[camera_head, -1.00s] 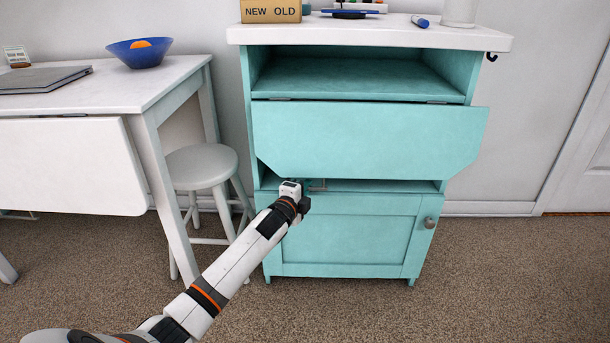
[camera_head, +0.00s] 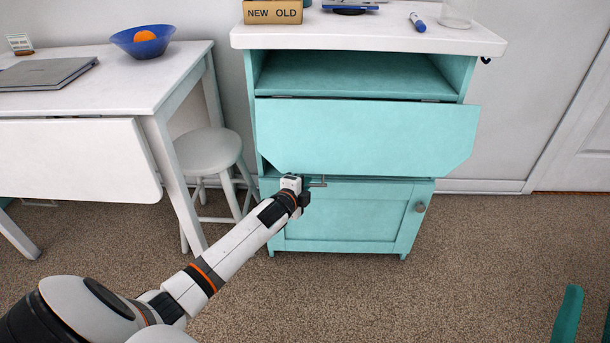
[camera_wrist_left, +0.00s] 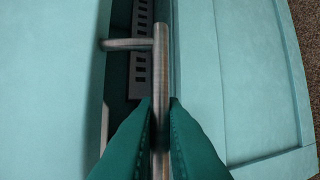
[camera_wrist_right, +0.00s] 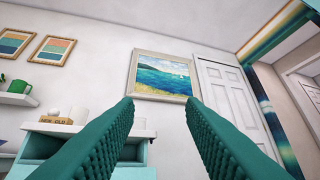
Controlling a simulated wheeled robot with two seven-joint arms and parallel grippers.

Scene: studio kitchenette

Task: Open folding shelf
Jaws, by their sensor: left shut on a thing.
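The folding shelf is a teal flap (camera_head: 365,135) with cut lower corners, hinged along its top edge on the front of a teal cabinet. It hangs nearly upright below an open compartment. My left gripper (camera_head: 304,190) is at the flap's lower left edge, shut on a thin metal bar handle (camera_head: 318,184). In the left wrist view the handle (camera_wrist_left: 161,50) runs between the two teal fingers (camera_wrist_left: 160,110), and its side post reaches toward the flap. Where the post is fixed is not clear. My right gripper (camera_wrist_right: 163,110) is open and empty.
Below the flap is a cabinet door (camera_head: 340,225) with a round knob (camera_head: 420,207). A stool (camera_head: 210,152) and a white table (camera_head: 130,80) with a bowl (camera_head: 142,42) stand left. A cardboard box (camera_head: 272,11) sits on the cabinet top.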

